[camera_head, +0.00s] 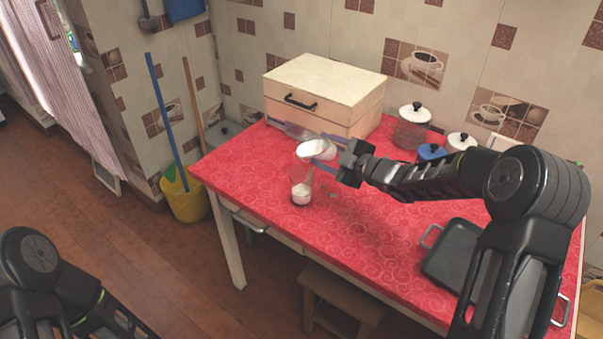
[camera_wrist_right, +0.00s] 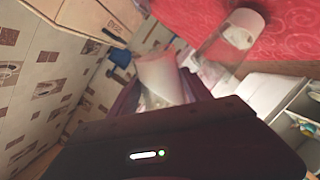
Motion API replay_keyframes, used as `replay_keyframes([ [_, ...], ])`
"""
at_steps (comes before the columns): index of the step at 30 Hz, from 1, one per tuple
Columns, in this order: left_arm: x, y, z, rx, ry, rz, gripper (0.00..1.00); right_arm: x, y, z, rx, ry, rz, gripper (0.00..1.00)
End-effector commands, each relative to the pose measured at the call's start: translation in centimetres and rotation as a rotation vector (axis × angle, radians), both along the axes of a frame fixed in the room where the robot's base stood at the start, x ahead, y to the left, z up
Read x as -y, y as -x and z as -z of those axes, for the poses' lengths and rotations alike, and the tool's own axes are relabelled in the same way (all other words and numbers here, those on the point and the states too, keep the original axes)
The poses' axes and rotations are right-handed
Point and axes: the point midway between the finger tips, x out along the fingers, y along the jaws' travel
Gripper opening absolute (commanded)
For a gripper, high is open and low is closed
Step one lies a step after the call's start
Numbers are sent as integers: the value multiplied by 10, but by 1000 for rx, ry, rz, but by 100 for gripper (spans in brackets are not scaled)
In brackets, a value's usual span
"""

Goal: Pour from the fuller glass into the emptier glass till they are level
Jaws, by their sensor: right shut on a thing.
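A glass (camera_head: 318,149) with white contents is held tilted well over to the left above the red tabletop. My right gripper (camera_head: 330,153) is shut on it; it also shows between the fingers in the right wrist view (camera_wrist_right: 160,78). The other glass (camera_head: 301,187) stands upright on the table just below the held glass's mouth, with white contents in its lower part. It shows in the right wrist view too (camera_wrist_right: 238,35). Whether a stream runs between them, and the exact levels, I cannot tell. My left arm is at the lower left, its gripper outside the picture.
A cream wooden box (camera_head: 325,90) stands behind the glasses. Lidded jars (camera_head: 411,128) and a blue-lidded container (camera_head: 431,153) stand at the back right. A dark tray (camera_head: 455,255) lies at the right. The red tabletop (camera_head: 245,170) is clear left of and in front of the glasses.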

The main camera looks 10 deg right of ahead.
Motion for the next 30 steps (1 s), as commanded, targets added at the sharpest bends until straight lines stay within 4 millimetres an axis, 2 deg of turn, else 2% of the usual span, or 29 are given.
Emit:
replay_keyframes([
  [30,0,0,5,0,0,0,36,-4,1,0,15,33,-1,0],
])
